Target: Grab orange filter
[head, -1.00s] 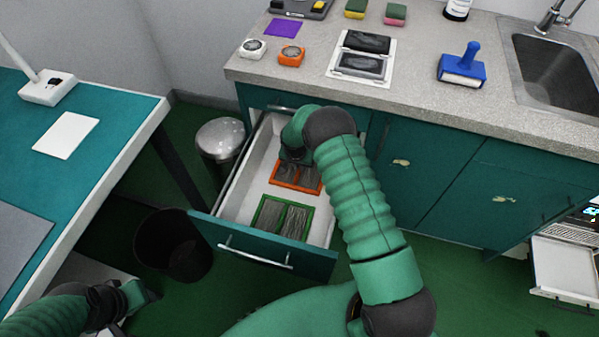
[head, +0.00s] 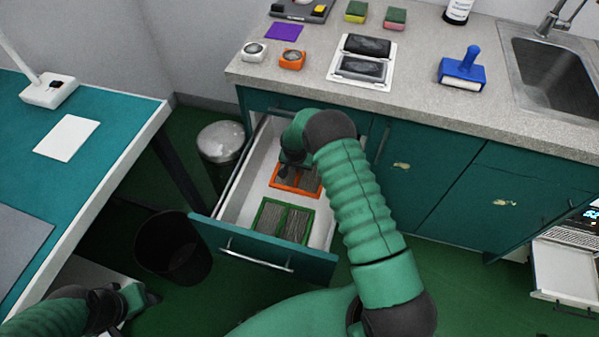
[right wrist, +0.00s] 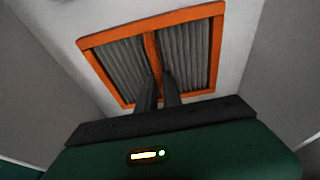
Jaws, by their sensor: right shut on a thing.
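The orange filter (head: 284,187) is a flat orange frame with grey pleats and a middle bar, inside the open drawer (head: 232,207). It also shows in the right wrist view (right wrist: 190,15). My right gripper (head: 296,168) reaches down into the drawer over it. In the right wrist view its two dark fingers (right wrist: 161,88) are close together at the filter's middle bar, shut on it. The arm hides part of the filter in the head view. My left gripper (head: 146,298) is at the lower left, away from the drawer; its fingers are too small to judge.
A green filter (head: 283,222) lies in the drawer in front of the orange one. The counter (head: 410,105) stands above the drawer. A black bin (head: 172,250) and a metal bin (head: 220,140) stand left of it. A teal table (head: 100,95) is at the left.

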